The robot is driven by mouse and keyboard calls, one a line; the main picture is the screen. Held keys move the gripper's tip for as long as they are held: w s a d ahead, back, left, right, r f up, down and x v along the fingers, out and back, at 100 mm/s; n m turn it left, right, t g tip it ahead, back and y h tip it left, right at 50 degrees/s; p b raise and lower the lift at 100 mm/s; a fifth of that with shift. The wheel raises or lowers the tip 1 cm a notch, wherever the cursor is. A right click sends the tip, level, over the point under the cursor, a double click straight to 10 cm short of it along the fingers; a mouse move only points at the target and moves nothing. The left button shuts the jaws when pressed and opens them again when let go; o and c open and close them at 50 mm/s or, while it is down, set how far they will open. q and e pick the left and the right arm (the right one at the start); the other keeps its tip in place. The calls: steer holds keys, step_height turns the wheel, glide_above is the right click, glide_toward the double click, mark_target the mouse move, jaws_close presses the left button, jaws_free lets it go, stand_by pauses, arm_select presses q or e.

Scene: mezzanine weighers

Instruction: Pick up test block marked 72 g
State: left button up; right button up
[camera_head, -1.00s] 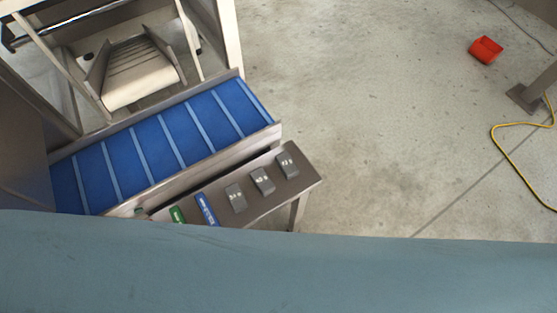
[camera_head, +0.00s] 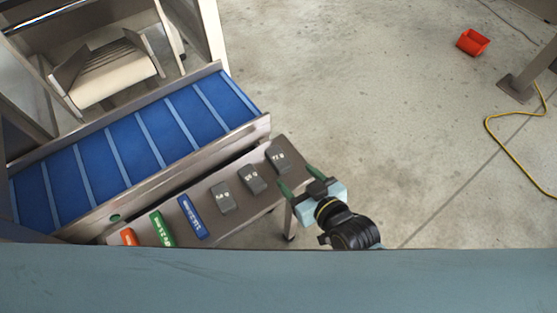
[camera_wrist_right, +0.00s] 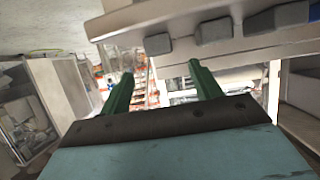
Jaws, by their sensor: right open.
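Three grey blocks sit in a row on the steel shelf (camera_head: 262,206) beside the conveyor. The end block (camera_head: 278,158), at the upper right, seems to be marked 72, but the print is small. The middle block (camera_head: 253,179) and the third grey block (camera_head: 222,198) have markings too small to read surely. My right gripper (camera_head: 299,180) is open and empty, just right of the shelf's end, with its green fingers close to the end block but apart from it. In the right wrist view the open fingers (camera_wrist_right: 160,74) show below several grey blocks (camera_wrist_right: 214,31). My left gripper is not in view.
A blue block (camera_head: 193,217), a green block (camera_head: 162,229) and an orange block (camera_head: 129,237) lie further along the shelf. The blue conveyor belt (camera_head: 150,143) runs behind it. A red bin (camera_head: 473,42) and a yellow cable (camera_head: 505,155) are on the open floor at right.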

mark_target(284, 166)
steer(key=x, duration=0.2)
steer(key=b+x, duration=0.1)
steer(key=x, duration=0.1)
steer(key=shift+w+f, duration=0.3)
steer(key=shift+f, duration=0.15)
steer(key=b+x, duration=0.1)
steer(key=x, duration=0.2)
steer(key=shift+a, duration=0.25)
steer(key=shift+w+a+f, duration=0.15)
steer(key=shift+w, duration=0.15)
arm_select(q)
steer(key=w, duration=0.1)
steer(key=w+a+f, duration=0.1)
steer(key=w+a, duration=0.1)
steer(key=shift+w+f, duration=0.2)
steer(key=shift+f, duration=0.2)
arm_select(e)
steer(key=shift+w+a, duration=0.2)
steer(key=shift+w, duration=0.15)
steer(key=shift+c, duration=0.3)
steer(key=c, duration=1)
